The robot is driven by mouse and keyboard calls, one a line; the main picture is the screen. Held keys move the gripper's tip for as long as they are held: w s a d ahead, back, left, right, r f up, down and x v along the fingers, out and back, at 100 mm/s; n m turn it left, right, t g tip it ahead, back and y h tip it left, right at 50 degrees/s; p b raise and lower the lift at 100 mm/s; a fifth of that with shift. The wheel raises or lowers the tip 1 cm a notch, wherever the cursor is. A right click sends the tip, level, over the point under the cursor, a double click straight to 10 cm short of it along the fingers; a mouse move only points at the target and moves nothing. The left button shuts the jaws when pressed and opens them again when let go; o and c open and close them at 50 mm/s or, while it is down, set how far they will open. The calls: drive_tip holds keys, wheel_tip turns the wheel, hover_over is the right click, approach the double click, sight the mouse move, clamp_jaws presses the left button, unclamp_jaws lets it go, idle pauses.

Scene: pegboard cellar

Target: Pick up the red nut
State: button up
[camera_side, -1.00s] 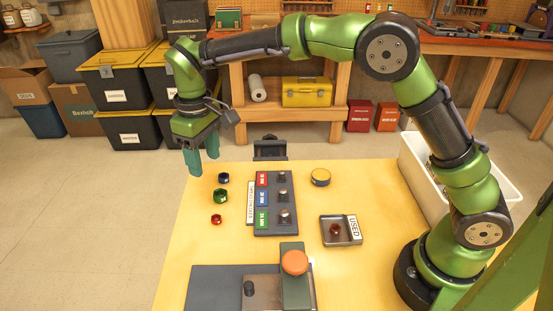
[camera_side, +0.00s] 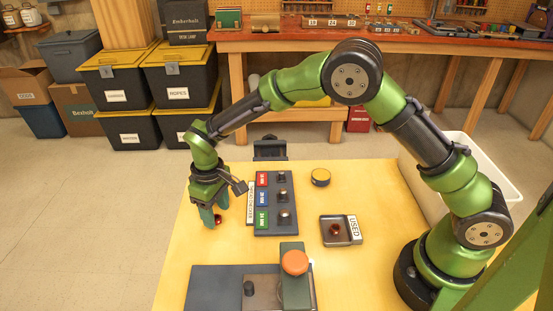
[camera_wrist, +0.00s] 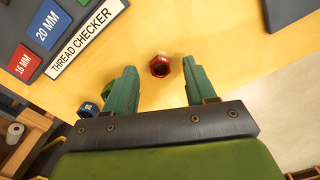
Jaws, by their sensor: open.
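The red nut (camera_wrist: 159,66) lies on the yellow table top, and the wrist view shows it between the two fingertips of my gripper (camera_wrist: 157,79). In the side view my gripper (camera_side: 213,215) points down at the table's left part, with the red nut (camera_side: 218,220) partly hidden by its fingers. The fingers are open, with a gap on both sides of the nut. A green nut (camera_wrist: 107,89) is mostly covered by the left finger in the wrist view. A blue nut (camera_wrist: 87,110) sits farther left there. Both are hidden in the side view.
The thread checker (camera_side: 275,178) with its studs stands right of my gripper. A tray marked USED (camera_side: 326,242) holds a dark reddish nut (camera_side: 335,230). A dark plate with an orange knob (camera_side: 295,262) is in front.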

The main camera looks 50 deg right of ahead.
drive_tip(key=shift+f, duration=0.75)
clamp_jaws()
drive_tip(key=shift+r, duration=0.1)
drive_tip(key=shift+r, duration=0.45)
drive_tip(key=r, duration=0.2)
drive_tip(key=shift+s+d+r, duration=0.2)
drive_tip(key=shift+s+r, duration=0.15)
drive_tip(key=shift+r, duration=0.05)
drive_tip(key=s+d, duration=0.2)
drive_tip(key=s, duration=0.2)
drive_tip(key=s+d, duration=0.2)
drive_tip(key=s, duration=0.3)
drive_tip(key=s+d+r, duration=0.1)
drive_tip(key=s+d, duration=0.1)
drive_tip(key=s, duration=0.3)
drive_tip(key=shift+r, duration=0.1)
